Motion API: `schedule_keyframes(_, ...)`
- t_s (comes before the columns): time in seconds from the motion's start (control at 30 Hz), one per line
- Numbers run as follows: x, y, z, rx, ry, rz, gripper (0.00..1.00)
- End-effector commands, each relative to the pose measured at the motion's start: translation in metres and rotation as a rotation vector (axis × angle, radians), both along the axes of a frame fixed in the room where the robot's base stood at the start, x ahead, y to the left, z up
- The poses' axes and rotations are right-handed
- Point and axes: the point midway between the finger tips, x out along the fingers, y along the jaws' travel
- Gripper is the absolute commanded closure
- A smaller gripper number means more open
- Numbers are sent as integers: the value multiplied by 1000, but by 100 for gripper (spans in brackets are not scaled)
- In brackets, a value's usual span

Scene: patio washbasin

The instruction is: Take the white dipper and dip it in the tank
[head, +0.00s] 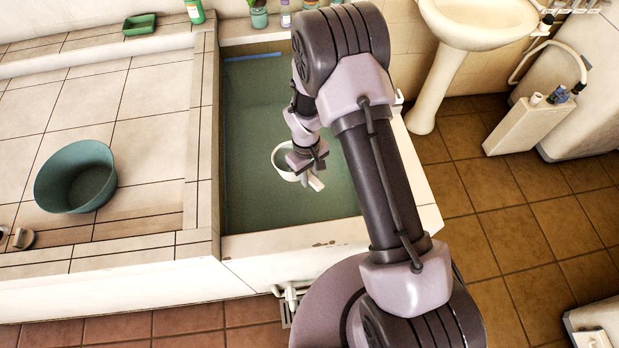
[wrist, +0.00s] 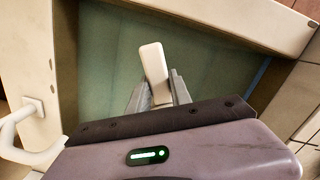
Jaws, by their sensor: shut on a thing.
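The white dipper (head: 280,164) is over the green water of the tank (head: 335,241), inside its walls, in the head view. My gripper (head: 308,172) is shut on its handle, and the handle's end sticks out past the fingers to the lower right. In the wrist view the pale handle (wrist: 153,62) stands between the two grey fingers (wrist: 155,98) of my gripper. The dipper's cup is hidden there. My gripper partly covers the cup in the head view. I cannot tell whether the cup touches the water.
A green basin (head: 76,176) stands on the tiled ledge left of the tank. Bottles (head: 259,15) line the tank's back edge. A pedestal sink (head: 452,60) stands at the back right. A white pipe (wrist: 28,135) shows beside the tank wall in the wrist view.

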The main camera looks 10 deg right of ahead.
Motion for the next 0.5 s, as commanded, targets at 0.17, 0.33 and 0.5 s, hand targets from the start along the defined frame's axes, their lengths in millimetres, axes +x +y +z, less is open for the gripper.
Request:
schedule_keyframes(0.17,0,0,34,10,-18,0,100)
schedule_keyframes(0.33,0,0,61,19,-36,0,100)
schedule_keyframes(0.5,0,0,88,29,-54,0,100)
